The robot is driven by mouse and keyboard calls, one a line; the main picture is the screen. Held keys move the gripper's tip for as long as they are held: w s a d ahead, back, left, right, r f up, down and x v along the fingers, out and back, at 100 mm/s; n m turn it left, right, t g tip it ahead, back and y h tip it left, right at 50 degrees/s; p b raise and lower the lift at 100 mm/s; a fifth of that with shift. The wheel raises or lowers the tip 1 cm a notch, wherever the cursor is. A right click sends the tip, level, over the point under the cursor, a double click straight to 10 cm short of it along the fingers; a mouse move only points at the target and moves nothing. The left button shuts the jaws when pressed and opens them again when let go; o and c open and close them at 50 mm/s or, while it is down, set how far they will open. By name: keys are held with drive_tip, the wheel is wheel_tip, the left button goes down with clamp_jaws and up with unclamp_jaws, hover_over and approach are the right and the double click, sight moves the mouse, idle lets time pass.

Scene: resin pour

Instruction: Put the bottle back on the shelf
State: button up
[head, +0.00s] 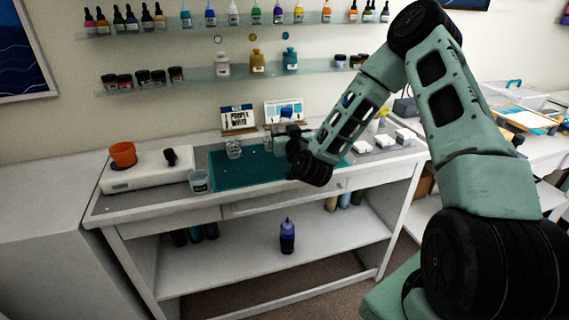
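A dark blue-purple bottle (287,238) stands upright on the lower shelf (225,263) of the white workbench. Two glass wall shelves hold more bottles: the upper shelf (170,28) carries a row of small dropper bottles, and the lower wall shelf (190,82) carries larger bottles, among them a white one (222,66), an ochre one (257,62) and a teal one (290,60). My gripper (284,133) is over the back of the bench, near the teal mat. My wrist partly hides it, so its fingers and anything between them are unclear. A small blue patch shows just above it.
The bench top holds a teal mat (225,181), clear cups (199,182), a white device (145,178) with an orange pot (123,154), two standing cards (238,118) and white blocks (384,142). A side table with trays stands at right. The lower shelf's middle is mostly free.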

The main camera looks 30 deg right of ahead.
drive_tip(key=shift+f+p, duration=0.55)
drive_tip(key=shift+f, duration=3.8)
drive_tip(key=shift+f, duration=0.15)
drive_tip(key=o, duration=1.2)
drive_tip(key=shift+c, duration=0.2)
